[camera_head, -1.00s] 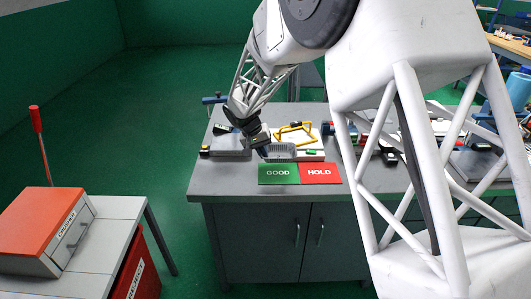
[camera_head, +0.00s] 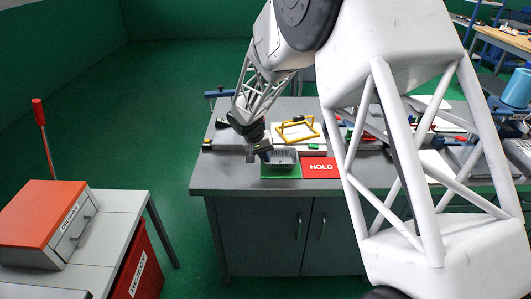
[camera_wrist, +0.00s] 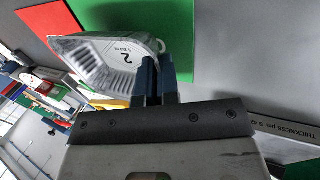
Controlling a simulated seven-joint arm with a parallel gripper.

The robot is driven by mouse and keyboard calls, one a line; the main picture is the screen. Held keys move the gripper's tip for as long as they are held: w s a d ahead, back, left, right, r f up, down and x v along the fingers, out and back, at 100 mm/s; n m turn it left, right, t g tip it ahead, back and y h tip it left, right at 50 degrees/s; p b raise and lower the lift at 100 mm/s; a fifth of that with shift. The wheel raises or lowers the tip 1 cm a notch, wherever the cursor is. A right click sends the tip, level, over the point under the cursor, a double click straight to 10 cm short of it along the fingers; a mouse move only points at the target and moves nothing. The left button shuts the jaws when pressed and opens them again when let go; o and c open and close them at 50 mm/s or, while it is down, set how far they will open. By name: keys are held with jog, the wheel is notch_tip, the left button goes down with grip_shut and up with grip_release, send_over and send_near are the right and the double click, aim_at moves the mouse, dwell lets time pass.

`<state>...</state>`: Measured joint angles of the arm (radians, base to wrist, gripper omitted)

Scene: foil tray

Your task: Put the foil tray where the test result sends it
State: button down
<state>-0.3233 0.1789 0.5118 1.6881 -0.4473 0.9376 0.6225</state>
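The foil tray (camera_head: 284,153) is a small silvery tray over the green mat (camera_head: 281,174) and hides its word GOOD. The red HOLD mat (camera_head: 321,167) lies to its right. My gripper (camera_head: 263,153) is at the tray's left end. In the wrist view the blue fingers of my gripper (camera_wrist: 157,82) are closed on the rim of the foil tray (camera_wrist: 100,62), whose floor shows a 2. The green mat (camera_wrist: 172,30) and the red mat (camera_wrist: 55,28) are beyond it. I cannot tell whether the tray touches the mat.
A yellow frame (camera_head: 297,130) on a white-and-grey fixture stands behind the mats. A red-topped crusher (camera_head: 45,220) with a lever is on the left table, with a red bin (camera_head: 140,270) beside it. The bench's right side is cluttered and partly behind my arm.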

jog(key=shift+f, duration=0.8)
jog(key=shift+f, duration=0.25)
dwell(0.9)
jog(key=c, duration=1.3)
grip_release()
jog(key=shift+v, duration=3.95)
jog(key=shift+d, duration=0.1)
